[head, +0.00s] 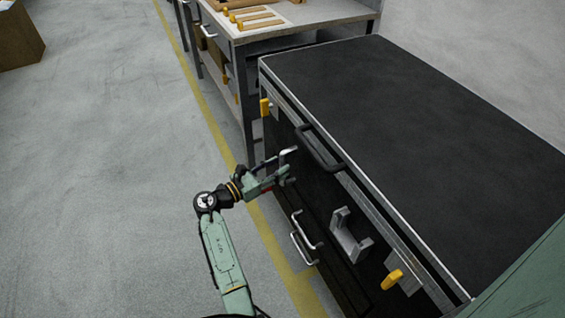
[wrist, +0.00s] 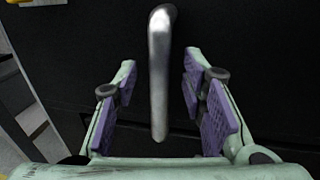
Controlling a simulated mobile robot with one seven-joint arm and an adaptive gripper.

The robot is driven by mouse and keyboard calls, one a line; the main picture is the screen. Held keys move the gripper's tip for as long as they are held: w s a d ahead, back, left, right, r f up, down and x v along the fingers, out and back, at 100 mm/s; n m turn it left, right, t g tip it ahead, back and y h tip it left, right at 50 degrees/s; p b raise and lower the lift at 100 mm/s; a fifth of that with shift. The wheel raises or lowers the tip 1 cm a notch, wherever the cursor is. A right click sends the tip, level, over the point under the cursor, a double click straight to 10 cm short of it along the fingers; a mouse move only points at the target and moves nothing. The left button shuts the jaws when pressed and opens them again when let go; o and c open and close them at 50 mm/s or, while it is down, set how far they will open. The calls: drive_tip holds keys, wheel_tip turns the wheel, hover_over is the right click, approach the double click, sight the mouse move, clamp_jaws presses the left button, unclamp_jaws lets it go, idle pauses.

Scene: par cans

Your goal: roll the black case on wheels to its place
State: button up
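The black case (head: 420,110) is large, with a flat black top and metal edges, and stands against the wall on the right in the head view. Its front side bears a black handle (head: 322,152), silver handles (head: 303,238) and yellow latches (head: 393,279). Its wheels are not visible. My gripper (head: 284,170) is at the case's front, near its far end. In the wrist view my gripper (wrist: 160,105) is open, its purple pads apart. A silver handle (wrist: 159,75) lies between the pads with a gap on both sides.
A workbench (head: 300,20) with yellow-handled tools (head: 248,17) stands beyond the case's far end. A yellow floor line (head: 210,115) runs along the case's front. A brown box (head: 18,37) is at the far left. The grey floor (head: 100,170) on the left is clear.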

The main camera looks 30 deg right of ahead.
drive_tip(key=shift+w+d, duration=0.2)
drive_tip(key=shift+d, duration=1.15)
drive_tip(key=shift+c, duration=0.4)
clamp_jaws()
